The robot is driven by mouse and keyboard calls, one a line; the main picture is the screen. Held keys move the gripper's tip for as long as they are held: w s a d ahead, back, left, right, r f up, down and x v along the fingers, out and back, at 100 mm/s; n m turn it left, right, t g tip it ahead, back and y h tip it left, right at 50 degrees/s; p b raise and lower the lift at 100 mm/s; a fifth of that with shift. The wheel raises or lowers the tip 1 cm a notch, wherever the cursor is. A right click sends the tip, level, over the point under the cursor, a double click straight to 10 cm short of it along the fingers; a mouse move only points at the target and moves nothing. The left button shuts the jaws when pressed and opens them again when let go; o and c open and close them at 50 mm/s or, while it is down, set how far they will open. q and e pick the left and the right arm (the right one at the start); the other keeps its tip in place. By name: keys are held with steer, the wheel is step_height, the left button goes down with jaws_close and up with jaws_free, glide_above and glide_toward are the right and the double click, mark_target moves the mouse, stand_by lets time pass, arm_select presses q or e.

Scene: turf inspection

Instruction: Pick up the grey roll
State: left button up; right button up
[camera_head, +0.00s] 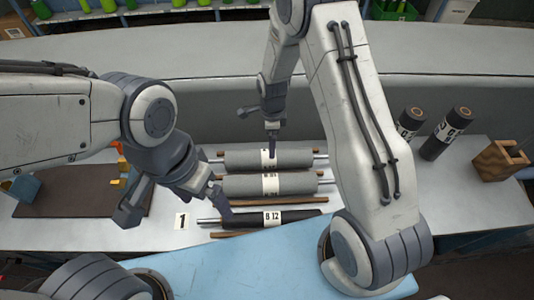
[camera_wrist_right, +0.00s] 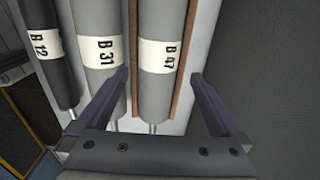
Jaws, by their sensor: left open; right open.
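Two grey rolls with white labels lie side by side on the grey worktop in the head view: a far one (camera_head: 240,160) and a nearer one (camera_head: 240,185). In the right wrist view they read B 47 (camera_wrist_right: 160,95) and B 31 (camera_wrist_right: 97,20). A black roll (camera_head: 300,217) marked B 12 lies closest. My right gripper (camera_head: 258,133) is open and empty above the far roll; in its wrist view B 47 appears between the fingers (camera_wrist_right: 160,75). Its height above the roll is unclear. My left gripper (camera_head: 173,211) is open and empty, left of the rolls.
Wooden strips (camera_head: 270,202) lie beside the rolls. A card marked 1 (camera_head: 182,221) stands left of the black roll. A brown mat (camera_head: 75,195) is at left. Two dark rolls (camera_head: 410,123) (camera_head: 445,133) stand upright at right, near a wooden box (camera_head: 500,160).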

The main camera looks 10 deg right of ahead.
steer(key=f, duration=0.2)
steer(key=shift+a+f, duration=0.25)
steer(key=shift+f, duration=0.1)
step_height(320, 180, down, 4)
steer(key=p, duration=0.2)
steer(key=shift+s+a+f+p, duration=0.1)
steer(key=shift+a+f+p, duration=0.1)
steer(key=shift+p, duration=0.2)
steer(key=shift+d+f, duration=0.1)
steer(key=shift+f, duration=0.3)
steer(key=c, duration=1.5)
jaws_close()
steer(key=shift+r, duration=0.2)
